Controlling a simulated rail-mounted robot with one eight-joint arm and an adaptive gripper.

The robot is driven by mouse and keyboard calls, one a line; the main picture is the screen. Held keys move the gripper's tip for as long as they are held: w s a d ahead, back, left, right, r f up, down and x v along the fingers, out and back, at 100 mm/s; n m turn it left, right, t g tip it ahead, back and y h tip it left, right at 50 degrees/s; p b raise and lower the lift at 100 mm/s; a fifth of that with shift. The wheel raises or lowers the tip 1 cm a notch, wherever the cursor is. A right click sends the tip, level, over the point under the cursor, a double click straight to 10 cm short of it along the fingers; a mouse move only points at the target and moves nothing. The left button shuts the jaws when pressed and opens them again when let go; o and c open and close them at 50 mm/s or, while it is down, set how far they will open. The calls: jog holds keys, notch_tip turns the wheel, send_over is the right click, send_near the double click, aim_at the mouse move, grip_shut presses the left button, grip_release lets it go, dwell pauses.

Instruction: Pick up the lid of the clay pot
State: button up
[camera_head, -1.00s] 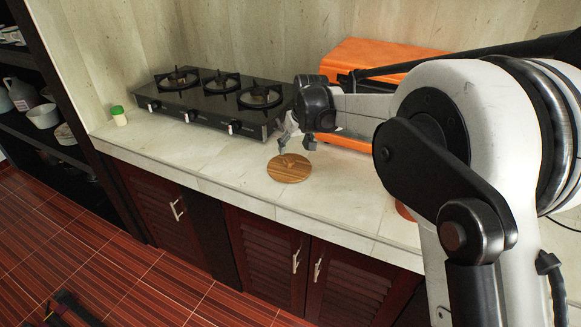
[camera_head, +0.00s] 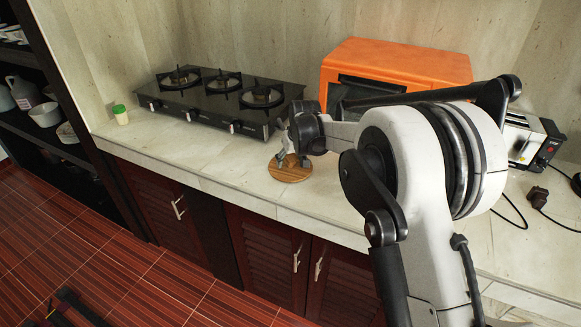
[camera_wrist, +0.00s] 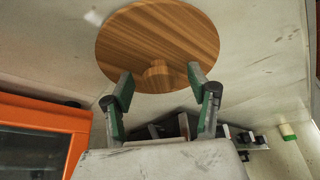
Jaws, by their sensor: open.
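The lid (camera_head: 290,174) is a round striped wooden disc lying on the stone counter, partly covered by my gripper in the head view. In the wrist view the lid (camera_wrist: 160,35) fills the upper middle, and its small round wooden knob (camera_wrist: 157,70) shows between the directions of my two fingers. My gripper (camera_wrist: 160,84) is open and empty, its fingertips on either side of the knob with gaps. In the head view my gripper (camera_head: 292,160) is low over the lid. Whether the fingertips touch the lid is unclear. I cannot see the clay pot.
A black gas stove (camera_head: 218,100) stands behind and left of the lid. An orange oven (camera_head: 400,62) stands at the back right, and a toaster (camera_head: 527,140) with a cable is farther right. A small green-capped jar (camera_head: 120,115) is at the left end. Counter left of the lid is clear.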

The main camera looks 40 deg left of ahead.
jog(key=c, duration=1.3)
jog(key=shift+o, duration=0.2)
jog(key=shift+r, duration=0.1)
